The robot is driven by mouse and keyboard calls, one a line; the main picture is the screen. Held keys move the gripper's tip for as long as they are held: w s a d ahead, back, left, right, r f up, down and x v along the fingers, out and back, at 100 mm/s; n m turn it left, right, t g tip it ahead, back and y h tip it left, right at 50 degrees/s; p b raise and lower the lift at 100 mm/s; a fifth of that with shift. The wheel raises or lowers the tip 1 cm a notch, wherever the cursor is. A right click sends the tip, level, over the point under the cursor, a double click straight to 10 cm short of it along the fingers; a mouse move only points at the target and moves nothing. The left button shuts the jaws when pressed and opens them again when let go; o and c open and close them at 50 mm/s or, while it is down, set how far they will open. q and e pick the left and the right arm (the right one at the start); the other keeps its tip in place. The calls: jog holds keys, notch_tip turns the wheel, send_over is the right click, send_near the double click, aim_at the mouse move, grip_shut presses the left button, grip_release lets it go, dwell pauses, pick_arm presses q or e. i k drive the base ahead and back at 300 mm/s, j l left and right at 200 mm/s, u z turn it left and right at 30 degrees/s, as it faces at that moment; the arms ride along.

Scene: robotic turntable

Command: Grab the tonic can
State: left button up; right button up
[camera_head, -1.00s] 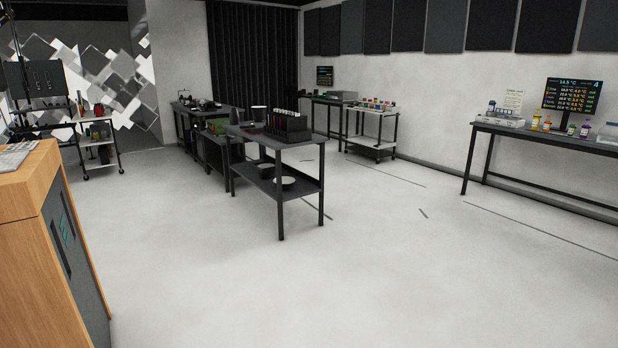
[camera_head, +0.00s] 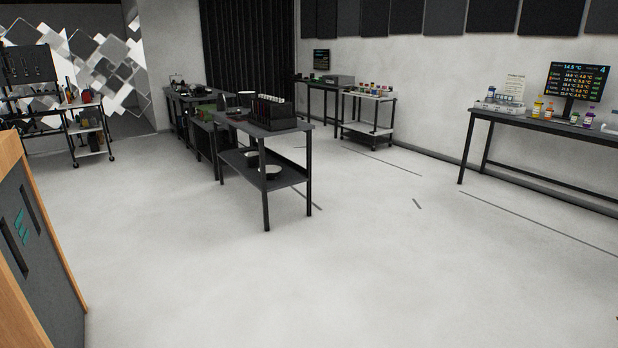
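I cannot make out a tonic can in this view. Small coloured containers stand on the right table, among them yellow-orange bottles (camera_head: 538,108) and a purple bottle (camera_head: 589,117), but they are too small to identify. More small coloured items (camera_head: 374,88) stand on a cart near the back wall; I cannot tell what they are. Neither of my grippers is in view.
A dark two-level table (camera_head: 262,130) with a black rack stands mid-room. A wood-edged cabinet (camera_head: 45,245) is close at left. The right table (camera_head: 545,124) lines the wall with a monitor (camera_head: 577,82). A cart (camera_head: 90,130) stands back left. The central floor is clear.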

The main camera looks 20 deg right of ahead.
aim_at(492, 90)
jog(key=i+l+z, duration=0.25)
jog(key=l+z, duration=0.25)
jog(key=i+l+z, duration=0.3)
jog(key=l+z, duration=0.2)
jog(key=i+l+z, duration=0.35)
jog(key=z, duration=0.15)
jog(key=i+l+z, duration=0.15)
jog(key=i+z, duration=0.15)
jog(key=i, duration=0.25)
jog(key=i+z, duration=0.35)
jog(key=i, duration=0.2)
jog(key=i+l, duration=0.1)
jog(key=i, duration=3.8)
jog(key=i+u, duration=0.25)
jog(key=i, duration=0.2)
jog(key=i+l+u, duration=0.3)
jog(key=i, duration=0.15)
jog(key=i+l+u, duration=0.25)
jog(key=i, duration=0.2)
